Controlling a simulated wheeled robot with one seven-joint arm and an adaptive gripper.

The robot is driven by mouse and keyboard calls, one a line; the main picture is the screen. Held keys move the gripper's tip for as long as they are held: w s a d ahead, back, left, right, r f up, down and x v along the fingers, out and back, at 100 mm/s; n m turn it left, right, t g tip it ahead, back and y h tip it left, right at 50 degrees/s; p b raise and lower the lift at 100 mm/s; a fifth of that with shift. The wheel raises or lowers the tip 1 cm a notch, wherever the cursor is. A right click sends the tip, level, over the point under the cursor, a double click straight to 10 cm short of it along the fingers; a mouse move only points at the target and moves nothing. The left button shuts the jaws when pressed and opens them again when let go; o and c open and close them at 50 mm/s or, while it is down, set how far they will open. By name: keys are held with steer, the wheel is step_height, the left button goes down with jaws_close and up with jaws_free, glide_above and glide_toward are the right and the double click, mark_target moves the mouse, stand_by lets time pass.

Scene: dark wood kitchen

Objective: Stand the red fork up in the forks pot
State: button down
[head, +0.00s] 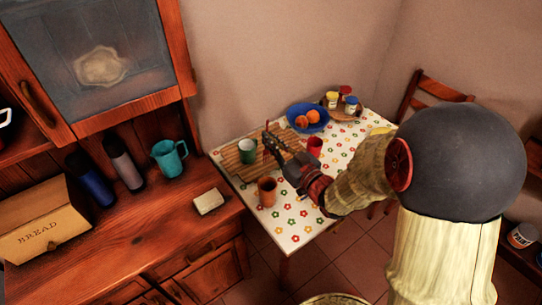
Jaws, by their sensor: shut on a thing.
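My gripper (270,143) is shut on the red fork (266,127), seen as a thin red shape above the table. The fork's lower part is hard to make out behind the fingers. Three pots or cups are near: a green one (247,152) just left of my gripper, a brown one (267,192) nearer the front edge, and a red one (314,147) to the right, partly behind my arm. I cannot tell from this view which is the forks pot. The fork appears apart from all three.
A slatted wooden board (232,165) lies on the flowered tablecloth (290,230). A blue bowl of orange fruit (307,118) and a round tray with jars (342,104) stand at the back. A wooden counter (140,235) is at left, a chair (437,92) at right.

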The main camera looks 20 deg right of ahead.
step_height(320, 180, down, 4)
steer(key=b, duration=0.3)
steer(key=shift+f, duration=0.1)
step_height(320, 180, down, 14)
steer(key=b, duration=1)
steer(key=shift+f, duration=0.15)
stand_by(0.4)
steer(key=c, duration=1.9)
jaws_free()
steer(key=v, duration=1.2)
